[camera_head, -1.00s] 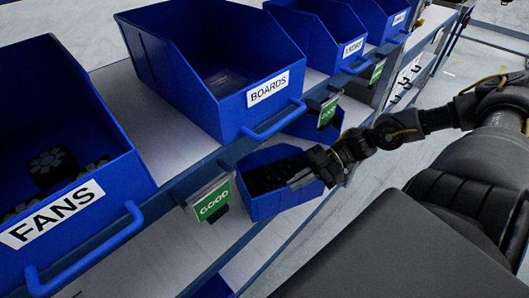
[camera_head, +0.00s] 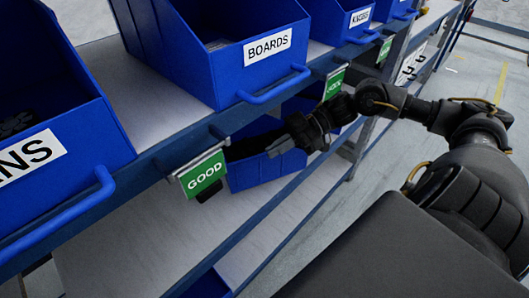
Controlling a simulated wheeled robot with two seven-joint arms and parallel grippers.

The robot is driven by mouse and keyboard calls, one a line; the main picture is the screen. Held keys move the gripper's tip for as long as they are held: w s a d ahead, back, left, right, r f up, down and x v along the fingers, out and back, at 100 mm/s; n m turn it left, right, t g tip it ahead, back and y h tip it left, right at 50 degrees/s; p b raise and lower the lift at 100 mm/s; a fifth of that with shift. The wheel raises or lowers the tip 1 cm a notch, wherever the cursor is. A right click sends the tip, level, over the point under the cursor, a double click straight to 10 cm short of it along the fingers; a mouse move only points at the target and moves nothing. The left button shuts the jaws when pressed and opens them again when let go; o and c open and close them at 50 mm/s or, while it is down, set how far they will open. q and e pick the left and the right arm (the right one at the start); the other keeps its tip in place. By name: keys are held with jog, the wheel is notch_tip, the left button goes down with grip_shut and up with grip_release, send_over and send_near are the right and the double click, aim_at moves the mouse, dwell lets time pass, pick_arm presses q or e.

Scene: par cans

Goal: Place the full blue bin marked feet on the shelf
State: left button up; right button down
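A small blue bin (camera_head: 250,176) with dark contents sits under the upper shelf, over the lower shelf surface (camera_head: 232,222). Its top is partly hidden by the upper shelf edge and my arm, and no feet label shows on it. My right gripper (camera_head: 279,147) reaches in from the right and is at the bin's rim, apparently shut on its wall; the fingertips are small and partly hidden. Whether the bin's base touches the shelf cannot be told. My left gripper is out of view.
Larger blue bins stand on the upper shelf: a fans bin (camera_head: 60,165), a boards bin (camera_head: 235,70) and others behind. Green GOOD signs (camera_head: 203,175) hang from the shelf edge close to the small bin. The lower shelf has bare room in front. Open floor lies to the right.

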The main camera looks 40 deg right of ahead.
aim_at(260, 149)
jog(key=shift+w+a+r, duration=0.1)
jog(key=shift+w+a, duration=0.1)
jog(key=shift+w, duration=0.85)
jog(key=shift+w+a+r, duration=0.1)
jog(key=shift+w+a, duration=0.1)
jog(key=shift+w, duration=0.85)
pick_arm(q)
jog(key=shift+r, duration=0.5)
pick_arm(e)
jog(key=shift+f, duration=0.15)
